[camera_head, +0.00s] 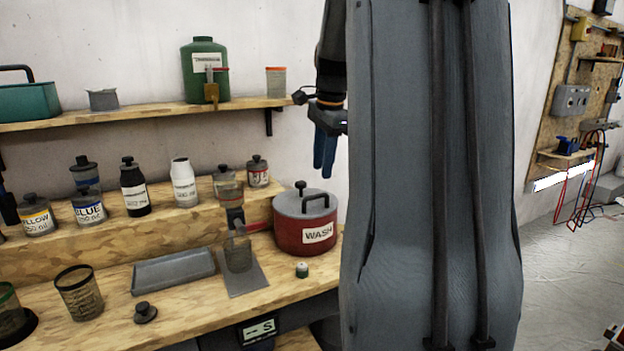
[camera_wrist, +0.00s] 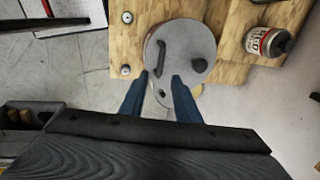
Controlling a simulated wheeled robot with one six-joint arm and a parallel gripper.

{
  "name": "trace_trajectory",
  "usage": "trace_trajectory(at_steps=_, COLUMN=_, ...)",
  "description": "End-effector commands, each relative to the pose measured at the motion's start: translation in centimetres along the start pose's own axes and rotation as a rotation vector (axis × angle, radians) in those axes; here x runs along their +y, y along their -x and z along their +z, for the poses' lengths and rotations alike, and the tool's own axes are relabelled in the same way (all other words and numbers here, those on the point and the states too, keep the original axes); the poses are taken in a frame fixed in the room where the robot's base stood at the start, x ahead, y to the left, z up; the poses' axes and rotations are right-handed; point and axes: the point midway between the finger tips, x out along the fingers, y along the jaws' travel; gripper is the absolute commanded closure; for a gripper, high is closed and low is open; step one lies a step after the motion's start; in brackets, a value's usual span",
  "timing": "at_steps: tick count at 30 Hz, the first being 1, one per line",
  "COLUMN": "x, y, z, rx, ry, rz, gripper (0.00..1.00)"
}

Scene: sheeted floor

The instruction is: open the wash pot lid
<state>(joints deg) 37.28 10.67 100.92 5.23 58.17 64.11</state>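The wash pot (camera_head: 304,237) is a red pot with a "WASH" label, standing at the right end of the wooden bench. Its grey lid (camera_head: 304,204) is on top, with a black knob (camera_head: 300,187) and a dark arched handle (camera_head: 318,203). My gripper (camera_head: 323,165) is above and behind the pot's right side, blue fingers pointing down. In the wrist view the lid (camera_wrist: 181,45) lies beyond the fingertips, with the knob (camera_wrist: 199,65) at right and the handle (camera_wrist: 160,57) at left. My gripper (camera_wrist: 160,80) is open and empty, apart from the lid.
A grey tray (camera_head: 173,270) and a burner-like stand (camera_head: 237,249) are left. A shelf (camera_head: 150,113) runs above.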

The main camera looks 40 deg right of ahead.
Motion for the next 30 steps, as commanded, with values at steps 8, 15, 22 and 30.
trace_trajectory(at_steps=8, x=-0.1, y=-3.8, z=0.5, rx=-0.004, ry=0.005, rz=0.003, gripper=0.71)
trace_trajectory(at_steps=15, x=-0.1, y=-6.8, z=0.5, rx=-0.003, ry=0.006, rz=0.001, gripper=0.71)
trace_trajectory(at_steps=22, x=-0.1, y=-7.5, z=0.4, rx=-0.002, ry=0.004, rz=0.0, gripper=0.71)
trace_trajectory(at_steps=30, x=-0.1, y=-7.5, z=0.4, rx=-0.001, ry=0.004, rz=0.0, gripper=0.89)
